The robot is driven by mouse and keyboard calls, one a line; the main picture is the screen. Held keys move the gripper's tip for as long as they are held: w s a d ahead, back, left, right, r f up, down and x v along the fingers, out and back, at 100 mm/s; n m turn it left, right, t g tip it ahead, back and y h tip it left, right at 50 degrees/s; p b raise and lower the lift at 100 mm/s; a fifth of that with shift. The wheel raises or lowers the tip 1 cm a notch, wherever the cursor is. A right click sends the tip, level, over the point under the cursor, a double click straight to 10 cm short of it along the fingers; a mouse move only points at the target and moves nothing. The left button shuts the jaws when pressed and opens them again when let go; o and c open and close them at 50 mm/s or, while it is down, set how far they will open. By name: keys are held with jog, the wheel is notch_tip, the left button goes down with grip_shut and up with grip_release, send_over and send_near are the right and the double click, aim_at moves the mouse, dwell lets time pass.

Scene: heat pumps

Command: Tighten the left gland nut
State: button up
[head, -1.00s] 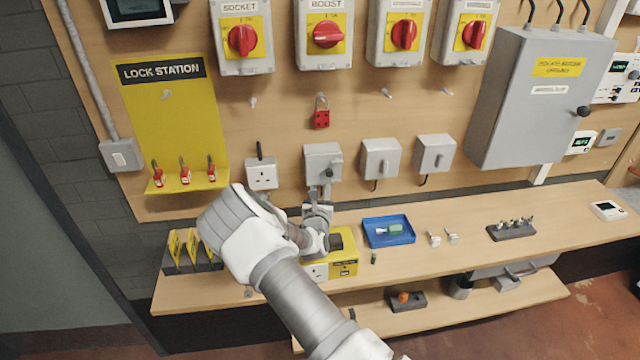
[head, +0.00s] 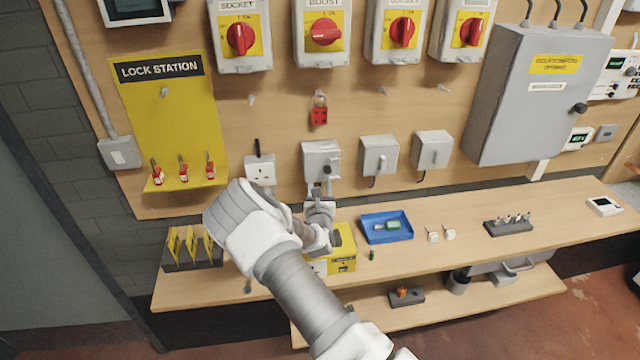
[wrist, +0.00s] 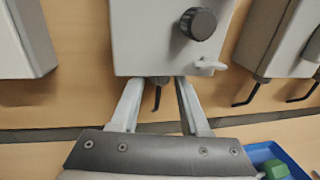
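A grey box (head: 321,160) with a dark round knob hangs on the wall, leftmost of three similar boxes. It fills the upper middle of the wrist view (wrist: 150,45). Its dark gland nut (wrist: 160,80) sticks out below, with a short black cable end under it. My gripper (wrist: 160,88) is just under the box, one finger on each side of the gland nut. The fingers are open, and a gap shows on both sides of the nut. In the head view my gripper (head: 322,192) partly hides the area under the box.
Two more grey boxes (head: 378,155) (head: 433,150) hang to the right with cables below. A white socket (head: 260,170) is close on the left. On the bench below are a yellow box (head: 343,262) and a blue tray (head: 372,238) with a green item.

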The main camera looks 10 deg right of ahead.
jog(key=s+a+b, duration=0.1)
jog(key=s, duration=0.4)
jog(key=s+a+b, duration=0.1)
jog(key=s, duration=0.5)
jog(key=s+a, duration=0.1)
jog(key=s, duration=0.5)
jog(key=shift+a+b, duration=0.1)
jog(key=shift+b, duration=0.3)
jog(key=s+d+r+m+g+h, duration=0.4)
jog(key=d+r+m+h, duration=0.2)
jog(key=d+m, duration=0.2)
jog(key=s+d+r+m+g+h, duration=0.4)
jog(key=d+r+m+g+h, duration=0.15)
jog(key=d+r+m, duration=0.2)
jog(key=s+d+r+m+g+b, duration=0.1)
jog(key=s+d+m+g, duration=0.35)
jog(key=s+m, duration=0.25)
jog(key=s+a+m+g+y+b, duration=0.1)
jog(key=s+a+m+g+y, duration=0.3)
jog(key=s+m+y, duration=0.55)
jog(key=s+a+r+m+t+y, duration=0.1)
jog(key=s+a+r+t+y, duration=0.1)
jog(key=a, duration=0.4)
jog(key=s+a+r+m+t+y+b, duration=0.1)
jog(key=s+a+r+t+y, duration=0.1)
jog(key=a, duration=0.4)
notch_tip(320, 180, up, 3)
jog(key=shift+s+a+f+t+y, duration=0.1)
jog(key=shift+s+a+t+y, duration=0.1)
jog(key=shift+s+t+y, duration=0.5)
